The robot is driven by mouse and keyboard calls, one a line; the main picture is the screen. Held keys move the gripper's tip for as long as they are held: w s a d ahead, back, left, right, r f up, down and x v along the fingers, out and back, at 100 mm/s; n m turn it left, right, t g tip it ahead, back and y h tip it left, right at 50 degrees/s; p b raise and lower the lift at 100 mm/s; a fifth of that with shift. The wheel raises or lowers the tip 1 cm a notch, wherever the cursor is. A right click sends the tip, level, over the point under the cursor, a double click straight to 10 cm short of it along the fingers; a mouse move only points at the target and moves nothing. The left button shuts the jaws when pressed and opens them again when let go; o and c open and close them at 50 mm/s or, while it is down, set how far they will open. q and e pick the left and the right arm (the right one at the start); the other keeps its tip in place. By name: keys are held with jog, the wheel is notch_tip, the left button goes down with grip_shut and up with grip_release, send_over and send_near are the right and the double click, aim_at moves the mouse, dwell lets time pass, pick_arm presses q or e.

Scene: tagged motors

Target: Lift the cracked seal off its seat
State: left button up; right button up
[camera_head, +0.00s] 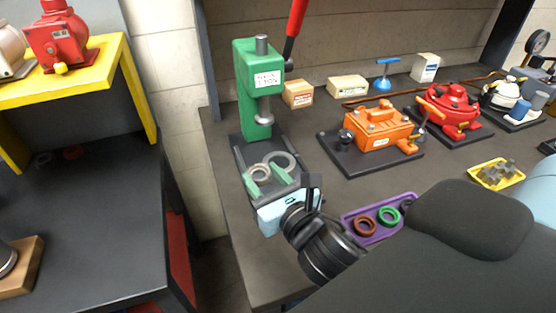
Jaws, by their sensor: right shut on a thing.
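The green press (256,85) stands on the bench, with a dark base plate in front of it. Two pale grey rings are at the plate: a nearer one (258,171) and a larger one (283,159) just behind it to the right. My right gripper (265,181), with a light blue body and green fingers, is at the front of the plate and is shut on the nearer grey ring. I cannot make out a crack, nor whether this ring touches its seat. My left gripper is not in view.
A purple tray (378,232) with brown, green and dark rings lies right of my wrist. An orange machine (378,127), a red one (449,107) and a yellow tray (497,183) stand farther right. Small boxes (298,94) line the wall. My arm covers the lower right.

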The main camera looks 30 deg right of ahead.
jog(key=s+a, duration=0.3)
jog(key=a, duration=0.2)
jog(key=shift+s+r, duration=0.15)
jog(key=shift+r, duration=0.15)
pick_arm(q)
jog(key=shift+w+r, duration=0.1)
pick_arm(e)
jog(key=shift+a, duration=0.1)
